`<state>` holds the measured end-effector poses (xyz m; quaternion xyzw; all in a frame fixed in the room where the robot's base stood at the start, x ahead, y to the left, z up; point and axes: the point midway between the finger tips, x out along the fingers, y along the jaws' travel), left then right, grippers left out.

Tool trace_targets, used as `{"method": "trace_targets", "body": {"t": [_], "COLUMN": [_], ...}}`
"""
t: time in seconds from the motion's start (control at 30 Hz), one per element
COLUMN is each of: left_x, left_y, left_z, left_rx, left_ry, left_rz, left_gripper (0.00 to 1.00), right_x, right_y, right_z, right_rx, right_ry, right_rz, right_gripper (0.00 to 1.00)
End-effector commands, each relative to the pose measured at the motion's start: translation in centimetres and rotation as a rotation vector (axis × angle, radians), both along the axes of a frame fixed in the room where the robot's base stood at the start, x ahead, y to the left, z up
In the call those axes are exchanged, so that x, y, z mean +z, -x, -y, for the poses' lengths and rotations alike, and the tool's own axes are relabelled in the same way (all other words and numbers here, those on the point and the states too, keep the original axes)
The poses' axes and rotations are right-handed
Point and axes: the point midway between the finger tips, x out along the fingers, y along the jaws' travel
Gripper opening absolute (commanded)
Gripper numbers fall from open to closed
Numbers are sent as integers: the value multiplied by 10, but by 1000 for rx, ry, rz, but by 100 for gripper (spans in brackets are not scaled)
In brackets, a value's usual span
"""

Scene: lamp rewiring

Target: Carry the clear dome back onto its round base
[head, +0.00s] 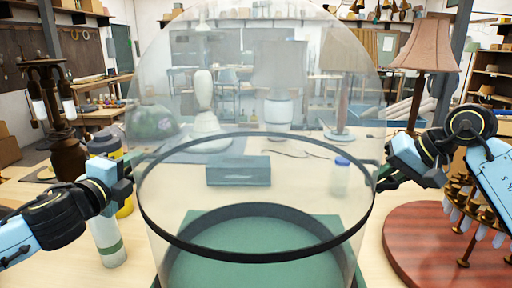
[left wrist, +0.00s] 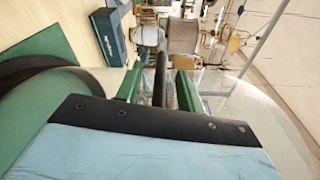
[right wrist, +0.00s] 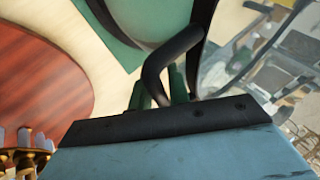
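The clear dome (head: 258,75) stands upright in the middle of the head view, with a black band (head: 262,256) around it. My left gripper (head: 128,180) is at its left side, its fingers closed around a black handle (left wrist: 160,80). My right gripper (head: 384,176) is at its right side, closed around the opposite black handle (right wrist: 152,72). The round base, with a dark rim (head: 265,209) and green top, shows through the dome's lower part. It lies on a green mat (head: 355,226). The dome's bottom edge is not clear, so I cannot tell whether it touches the base.
A round red-brown board (head: 425,240) lies close on the right, with a brass fitting (head: 470,205) beside my right arm. A white-and-green bottle (head: 108,240) and a yellow container (head: 124,206) stand by my left gripper. A blue-grey box (head: 238,171) and a lamp (head: 425,60) are behind.

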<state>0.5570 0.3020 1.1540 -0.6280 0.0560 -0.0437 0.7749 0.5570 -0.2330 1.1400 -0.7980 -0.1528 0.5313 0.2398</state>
Motion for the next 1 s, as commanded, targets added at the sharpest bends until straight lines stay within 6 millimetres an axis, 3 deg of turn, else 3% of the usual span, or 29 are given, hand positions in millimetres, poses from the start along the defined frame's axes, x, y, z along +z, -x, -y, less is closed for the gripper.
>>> {"method": "trace_targets", "body": {"t": [0.23, 0.37, 0.5, 1.0], "left_x": [0, 0, 0, -1], "left_y": [0, 0, 0, 0], "left_z": [0, 0, 0, 0], "left_rx": [-1, 0, 0, 0], "left_ry": [0, 0, 0, -2], "left_rz": [0, 0, 0, -1], "left_gripper": [37, 20, 1, 0], "right_x": [0, 0, 0, 0], "right_y": [0, 0, 0, 0], "right_z": [0, 0, 0, 0], "right_rx": [0, 0, 0, -1], "right_ry": [0, 0, 0, 0], "right_rz": [0, 0, 0, 0], "right_gripper": [17, 0, 0, 0]}}
